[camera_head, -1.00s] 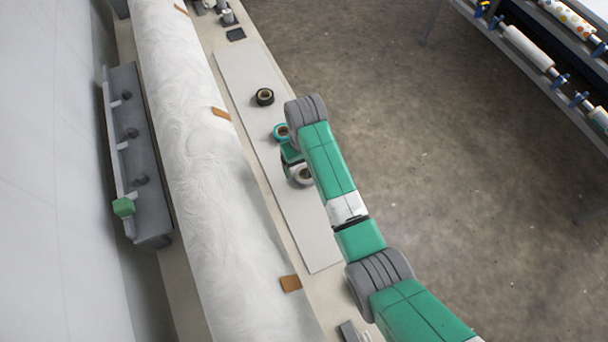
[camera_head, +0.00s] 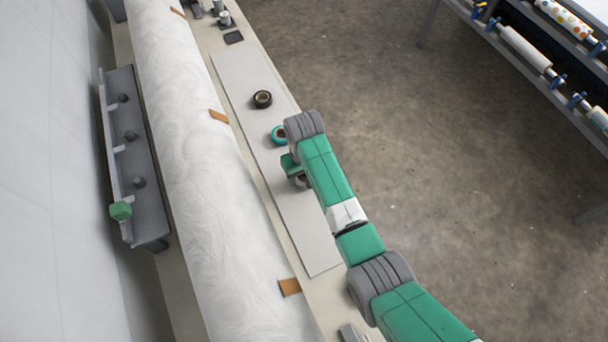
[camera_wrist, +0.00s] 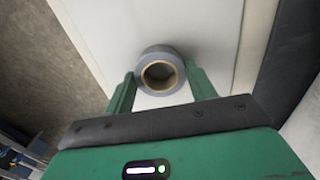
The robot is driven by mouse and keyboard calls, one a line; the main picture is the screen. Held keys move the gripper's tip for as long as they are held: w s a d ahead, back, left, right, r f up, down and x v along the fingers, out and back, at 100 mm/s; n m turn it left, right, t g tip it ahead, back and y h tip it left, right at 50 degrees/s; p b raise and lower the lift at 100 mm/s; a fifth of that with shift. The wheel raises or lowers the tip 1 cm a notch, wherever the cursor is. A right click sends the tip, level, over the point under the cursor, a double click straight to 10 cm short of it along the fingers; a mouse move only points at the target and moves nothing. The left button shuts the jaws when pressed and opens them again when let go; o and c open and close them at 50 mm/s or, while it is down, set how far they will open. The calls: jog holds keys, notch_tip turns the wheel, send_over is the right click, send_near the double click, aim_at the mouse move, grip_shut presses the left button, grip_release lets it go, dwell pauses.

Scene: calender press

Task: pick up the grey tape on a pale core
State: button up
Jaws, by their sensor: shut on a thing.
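The grey tape on a pale core (camera_wrist: 158,52) is between my two green fingertips in the wrist view, with its round opening facing the camera. My gripper (camera_wrist: 163,73) is shut on it, one finger at each side of the roll. In the head view my gripper (camera_head: 291,166) is over the pale board, and the grey tape (camera_head: 301,182) is mostly hidden by my gripper and arm. I cannot tell whether the tape touches the board.
A teal tape roll (camera_head: 278,134) lies just beyond my gripper on the pale board (camera_head: 232,82). A black tape roll (camera_head: 262,99) lies farther back. A long white roller (camera_head: 195,140) runs along the left. Open floor (camera_head: 390,130) is to the right.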

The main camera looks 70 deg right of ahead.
jog(key=shift+r, duration=0.6)
notch_tip(320, 180, up, 2)
jog(key=shift+r+p, duration=0.25)
jog(key=shift+p, duration=0.05)
jog(key=s+a, duration=0.3)
jog(key=a, duration=0.1)
jog(key=s+a+r+p, duration=0.1)
jog(key=s+a, duration=0.6)
jog(key=shift+s+a+r+p, duration=0.15)
jog(key=shift+s+a+p, duration=0.2)
jog(key=shift+a+p, duration=0.05)
